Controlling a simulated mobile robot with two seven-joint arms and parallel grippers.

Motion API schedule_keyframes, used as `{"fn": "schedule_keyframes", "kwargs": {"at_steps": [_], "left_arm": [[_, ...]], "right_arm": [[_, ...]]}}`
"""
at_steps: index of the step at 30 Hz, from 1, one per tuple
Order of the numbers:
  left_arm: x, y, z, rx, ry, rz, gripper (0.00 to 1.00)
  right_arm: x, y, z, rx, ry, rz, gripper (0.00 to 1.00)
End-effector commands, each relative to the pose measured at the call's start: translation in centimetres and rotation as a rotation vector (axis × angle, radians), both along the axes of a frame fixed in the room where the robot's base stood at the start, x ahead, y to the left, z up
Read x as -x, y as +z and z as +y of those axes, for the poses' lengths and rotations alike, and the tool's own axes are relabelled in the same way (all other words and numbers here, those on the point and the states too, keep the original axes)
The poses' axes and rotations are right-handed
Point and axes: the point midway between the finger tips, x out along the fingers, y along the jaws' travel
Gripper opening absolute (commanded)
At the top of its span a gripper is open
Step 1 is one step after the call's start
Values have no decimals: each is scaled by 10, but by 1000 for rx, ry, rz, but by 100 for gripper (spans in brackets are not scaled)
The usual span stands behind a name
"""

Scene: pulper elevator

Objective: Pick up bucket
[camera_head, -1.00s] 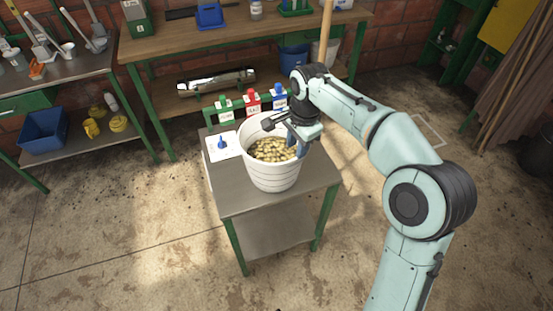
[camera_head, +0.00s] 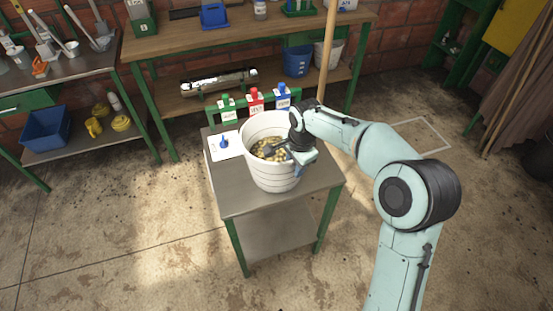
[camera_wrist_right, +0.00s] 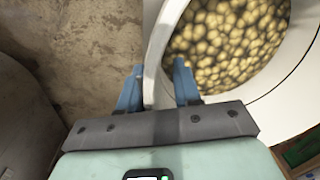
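The white ribbed bucket (camera_head: 275,178) stands upright on a small metal-topped table (camera_head: 236,201) with green legs. It holds many pale yellow, bean-like pieces (camera_head: 268,149). My right gripper (camera_head: 291,161) is at the bucket's right rim. In the right wrist view, the bucket's wall (camera_wrist_right: 158,60) passes between the two blue fingers of this gripper (camera_wrist_right: 157,88). One finger is outside the bucket and the other inside, over the pieces. The fingers are apart, with a gap beside the wall. My left gripper is not in view.
Behind the bucket, a green rack holds green, red and blue-topped items (camera_head: 255,100). A white card with a blue knob (camera_head: 224,144) lies left of the bucket. A workbench (camera_head: 170,42) stands behind, with a wooden pole (camera_head: 328,50) near it. The floor in front is clear.

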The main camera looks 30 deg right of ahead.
Motion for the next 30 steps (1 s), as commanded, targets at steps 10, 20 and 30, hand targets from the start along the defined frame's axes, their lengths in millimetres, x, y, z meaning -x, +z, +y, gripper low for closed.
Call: {"fn": "schedule_keyframes", "kwargs": {"at_steps": [10,20,30], "left_arm": [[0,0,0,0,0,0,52],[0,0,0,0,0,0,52],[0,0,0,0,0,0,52]], "right_arm": [[0,1,0,0,0,-1,0],[0,1,0,0,0,-1,0],[0,1,0,0,0,-2,0]]}}
